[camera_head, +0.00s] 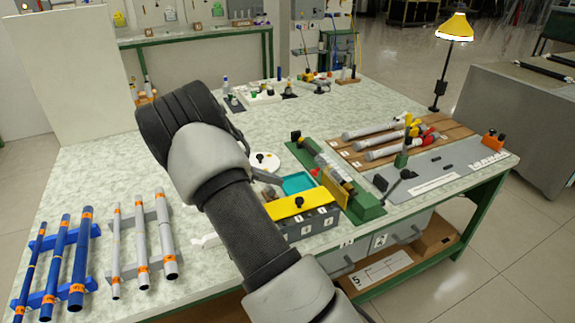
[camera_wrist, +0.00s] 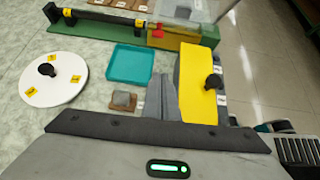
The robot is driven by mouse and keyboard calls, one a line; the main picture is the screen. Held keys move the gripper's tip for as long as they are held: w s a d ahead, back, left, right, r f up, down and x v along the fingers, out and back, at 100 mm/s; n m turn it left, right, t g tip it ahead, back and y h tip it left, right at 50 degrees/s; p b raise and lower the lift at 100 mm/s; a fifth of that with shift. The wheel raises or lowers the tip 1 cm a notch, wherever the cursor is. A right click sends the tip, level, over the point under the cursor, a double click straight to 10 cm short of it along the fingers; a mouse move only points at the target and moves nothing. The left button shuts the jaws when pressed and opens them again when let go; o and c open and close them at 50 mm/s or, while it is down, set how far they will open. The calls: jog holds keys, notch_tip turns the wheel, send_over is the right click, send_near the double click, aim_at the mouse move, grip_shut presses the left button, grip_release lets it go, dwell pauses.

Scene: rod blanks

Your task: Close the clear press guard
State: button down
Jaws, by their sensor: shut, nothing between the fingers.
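The clear press guard (camera_wrist: 193,12) shows at the top right of the wrist view, a see-through panel above a yellow block (camera_wrist: 178,41) on a green base (camera_wrist: 205,48). Its upper part is cut off, and I cannot tell its exact tilt. In the head view the press (camera_head: 335,183) stands right of my gripper, on its long green base. My gripper (camera_wrist: 160,82) is shut and empty. Its grey fingers are between the teal tray and the yellow-topped box, apart from the guard. In the head view my arm hides part of the bench around it.
A teal tray (camera_wrist: 130,64), a yellow-topped box (camera_wrist: 197,85) with a black knob, and a white disc (camera_wrist: 55,82) are close by. Rods lie on blue (camera_head: 60,240) and grey (camera_head: 143,235) racks at left, and on a wooden board (camera_head: 440,130) at right. A yellow lamp (camera_head: 455,27) stands behind.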

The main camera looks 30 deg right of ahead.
jog(key=x, duration=0.3)
jog(key=b+x, duration=0.1)
jog(key=x, duration=0.6)
jog(key=shift+w+d+f, duration=0.15)
jog(key=shift+w+f, duration=0.05)
jog(key=shift+w, duration=0.15)
jog(key=shift+w+d+r, duration=0.1)
jog(key=shift+d+r, duration=0.85)
jog(key=shift+r, duration=0.1)
jog(key=shift+d+r, duration=0.4)
jog(key=shift+d, duration=0.1)
jog(key=shift+r, duration=0.15)
